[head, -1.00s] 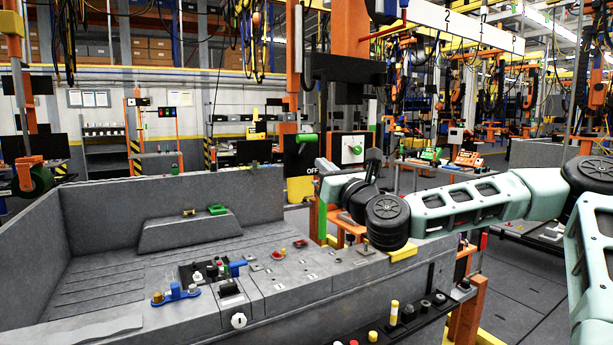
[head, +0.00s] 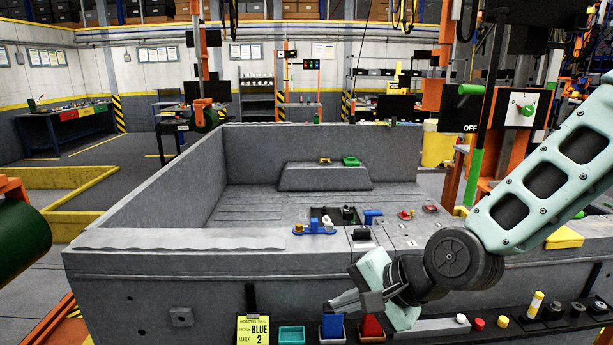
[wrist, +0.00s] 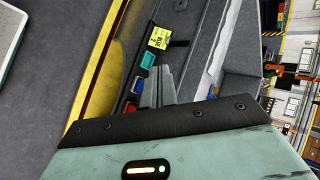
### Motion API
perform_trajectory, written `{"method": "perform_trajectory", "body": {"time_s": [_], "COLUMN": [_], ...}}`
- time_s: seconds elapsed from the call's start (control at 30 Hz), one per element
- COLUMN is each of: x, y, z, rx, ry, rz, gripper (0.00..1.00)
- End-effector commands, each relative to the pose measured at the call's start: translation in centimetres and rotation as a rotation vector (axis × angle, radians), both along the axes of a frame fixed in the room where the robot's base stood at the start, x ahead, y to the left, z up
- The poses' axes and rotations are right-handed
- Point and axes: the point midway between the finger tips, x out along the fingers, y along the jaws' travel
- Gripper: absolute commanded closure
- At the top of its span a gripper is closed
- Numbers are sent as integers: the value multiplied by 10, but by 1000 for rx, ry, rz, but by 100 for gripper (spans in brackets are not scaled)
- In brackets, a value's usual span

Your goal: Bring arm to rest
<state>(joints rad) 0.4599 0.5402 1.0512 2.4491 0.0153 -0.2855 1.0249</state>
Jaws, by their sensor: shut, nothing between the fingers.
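My gripper (head: 343,302) is low in front of the grey bed carrier's (head: 190,275) near wall, pointing left. Its fingers are shut and hold nothing. In the wrist view the closed fingers (wrist: 158,92) show beside the bins, with the carrier to their right. My pale green arm reaches down from the right edge of the head view.
Along the carrier's near side are a yellow "BLUE MARK 2" card (head: 253,330), a teal bin (head: 291,335), a blue bin (head: 333,326) and a red bin (head: 371,327). A blue fitting (head: 315,228) lies on the carrier. A green roller (head: 20,240) stands at the left.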

Motion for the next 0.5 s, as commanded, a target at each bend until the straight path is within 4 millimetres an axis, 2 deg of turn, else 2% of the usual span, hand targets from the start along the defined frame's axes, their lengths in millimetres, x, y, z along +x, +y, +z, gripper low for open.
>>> {"method": "perform_trajectory", "body": {"time_s": [0.03,0.1,0.2,0.33,0.5], "x": [-20,-46,-79,-119,-162], "y": [2,-4,-17,-37,-60], "z": [-10,-20,-25,-17,4], "rx": [-118,-270,-458,-647,-778], "ry": [-23,-46,-76,-107,-131], "rz": [116,276,500,775,1072], "gripper": [100,100,100,100,100]}}
